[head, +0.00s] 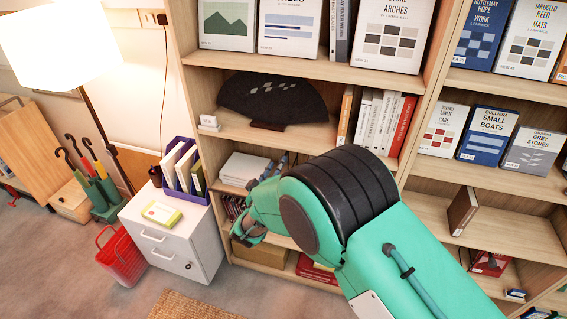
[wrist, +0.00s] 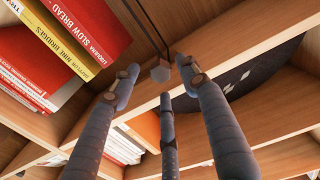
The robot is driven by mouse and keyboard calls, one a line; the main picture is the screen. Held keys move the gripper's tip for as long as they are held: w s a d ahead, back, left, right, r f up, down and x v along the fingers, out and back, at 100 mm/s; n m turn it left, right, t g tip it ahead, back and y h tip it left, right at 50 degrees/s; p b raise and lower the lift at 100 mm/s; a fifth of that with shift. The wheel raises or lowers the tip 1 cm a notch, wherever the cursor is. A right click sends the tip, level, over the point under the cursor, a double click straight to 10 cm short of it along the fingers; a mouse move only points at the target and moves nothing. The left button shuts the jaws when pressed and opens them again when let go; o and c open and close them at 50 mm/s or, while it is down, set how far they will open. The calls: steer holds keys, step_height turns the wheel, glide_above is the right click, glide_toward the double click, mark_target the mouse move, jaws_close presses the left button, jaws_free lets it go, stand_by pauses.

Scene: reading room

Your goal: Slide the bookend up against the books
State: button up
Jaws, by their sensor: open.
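My gripper (head: 275,165) is at the shelf below the black fan, right of a stack of white paper; my arm hides much of this shelf. In the wrist view my gripper (wrist: 161,84) has its fingers spread, with nothing clearly held. A thin dark edge with a small grey block (wrist: 160,73) shows just beyond the fingertips; it may be the bookend, but I cannot tell for sure. A red book (wrist: 88,28) and a yellow book (wrist: 52,38) stand left of it, with a gap between. I cannot make out the bookend in the head view.
The black fan (head: 270,98) and upright white books (head: 375,120) fill the shelf above. The white paper stack (head: 245,168) lies left of my gripper. A white cabinet (head: 170,235) with a purple file box stands left of the bookcase. Shelf boards are close around my gripper.

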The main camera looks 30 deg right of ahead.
steer(key=shift+b+x, duration=0.5)
steer(key=shift+x, duration=2.1)
steer(key=shift+c, duration=0.3)
steer(key=shift+f, duration=0.1)
jaws_close()
